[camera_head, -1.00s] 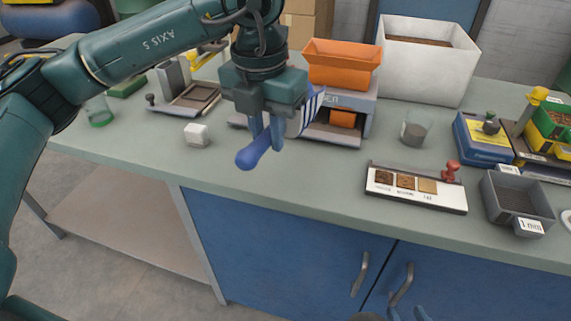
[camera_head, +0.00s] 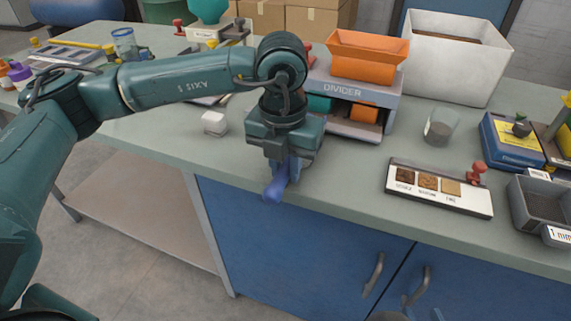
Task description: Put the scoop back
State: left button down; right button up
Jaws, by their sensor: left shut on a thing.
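My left gripper (camera_head: 283,168) is shut on the scoop (camera_head: 274,190), above the front part of the bench. The scoop's blue handle end shows below the fingers and overlaps the bench's front edge in the picture. The scoop's bowl is hidden by the gripper. I cannot tell how high the scoop is over the bench. My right gripper (camera_head: 421,312) shows only as two blue-grey fingertips at the bottom edge, apart with nothing seen between them.
Behind the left gripper stands the divider (camera_head: 345,90) with an orange hopper (camera_head: 368,58). A white cube (camera_head: 214,123) lies to the left. A sample board (camera_head: 438,188), a glass beaker (camera_head: 440,127) and a grey tray (camera_head: 541,205) stand to the right. A white bin (camera_head: 455,65) is behind.

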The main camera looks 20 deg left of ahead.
pick_arm(q)
jog(key=shift+f, duration=0.1)
jog(key=c, duration=1.5)
grip_release()
jog(key=shift+c, duration=0.2)
jog(key=shift+o, duration=1.4)
pick_arm(e)
jog(key=shift+s+d, duration=0.1)
jog(key=shift+r, duration=0.1)
pick_arm(q)
jog(key=shift+r, duration=0.35)
notch_tip(320, 180, up, 12)
jog(key=shift+s+f+p, duration=0.15)
jog(key=shift+s+p, duration=0.2)
jog(key=shift+s, duration=0.05)
pick_arm(e)
jog(key=shift+a+f, duration=0.2)
jog(key=shift+f, duration=0.1)
jog(key=shift+w+r, duration=0.2)
